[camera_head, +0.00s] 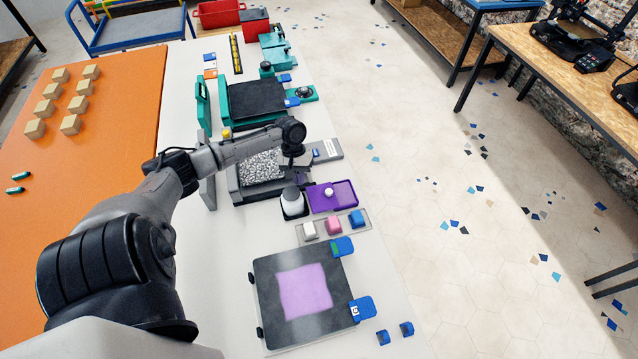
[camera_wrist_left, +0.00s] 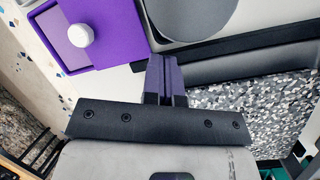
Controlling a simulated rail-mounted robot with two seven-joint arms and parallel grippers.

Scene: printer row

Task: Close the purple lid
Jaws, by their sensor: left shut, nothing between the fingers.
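The purple lid (camera_head: 318,198) with a white knob (camera_head: 328,192) sits on a purple box (camera_head: 346,194) at the right edge of the white table. The lid covers the box's left part, and a recessed purple part shows to its right. In the left wrist view the lid (camera_wrist_left: 112,22) and knob (camera_wrist_left: 80,35) are at the upper left. My left gripper (camera_head: 295,172) is above and behind the box, over the grey machine's edge, apart from the lid. Its fingers (camera_wrist_left: 164,75) are shut and empty. My right gripper is out of view.
A white-topped jar (camera_head: 292,199) stands just left of the box. The grey machine with a speckled bed (camera_head: 261,168) is behind. The floor to the right is open.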

